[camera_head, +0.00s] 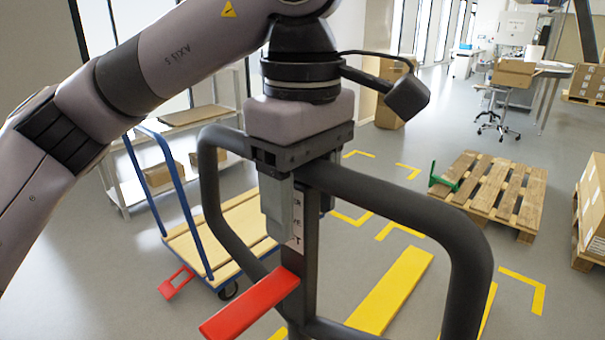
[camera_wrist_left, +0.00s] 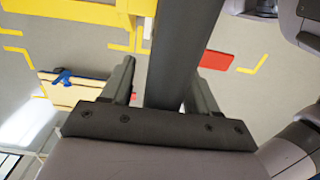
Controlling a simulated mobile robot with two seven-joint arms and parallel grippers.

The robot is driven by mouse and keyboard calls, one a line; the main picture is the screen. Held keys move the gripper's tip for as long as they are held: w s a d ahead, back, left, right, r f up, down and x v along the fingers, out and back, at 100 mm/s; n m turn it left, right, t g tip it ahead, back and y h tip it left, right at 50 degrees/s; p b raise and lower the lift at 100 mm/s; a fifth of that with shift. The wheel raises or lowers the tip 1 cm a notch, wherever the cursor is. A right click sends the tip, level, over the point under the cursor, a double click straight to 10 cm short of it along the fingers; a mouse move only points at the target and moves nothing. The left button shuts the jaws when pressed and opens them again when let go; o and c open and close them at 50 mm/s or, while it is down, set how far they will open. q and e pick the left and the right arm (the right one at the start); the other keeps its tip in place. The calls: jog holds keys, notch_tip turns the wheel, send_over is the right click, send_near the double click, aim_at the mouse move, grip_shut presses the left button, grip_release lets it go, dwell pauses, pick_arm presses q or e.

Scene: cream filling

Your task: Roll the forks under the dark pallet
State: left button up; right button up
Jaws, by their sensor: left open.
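The forks (camera_head: 395,288) are yellow and lie low over the floor, pointing away from me; yellow parts of the truck also show in the wrist view (camera_wrist_left: 75,11). A dark grey looped handle (camera_head: 470,262) rises in front of them. My left gripper (camera_head: 300,218) points down at the handle's upright bar (camera_wrist_left: 185,50). Its fingers are open, one on each side of the bar; I cannot tell whether they touch it. A brown wooden pallet (camera_head: 505,187) lies on the floor at right, beyond the forks, apparently the dark one. My right gripper is not in view.
A blue-framed cart (camera_head: 190,225) stands left, before shelving (camera_head: 215,118). A green piece (camera_head: 446,178) stands at the pallet's near-left edge. Boxes (camera_head: 592,205) sit on another pallet at the right edge. Floor between forks and pallet is clear, with yellow markings (camera_head: 535,290).

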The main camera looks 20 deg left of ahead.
pick_arm(q)
jog(key=shift+f, duration=0.25)
grip_shut()
dwell(1.3)
dwell(1.6)
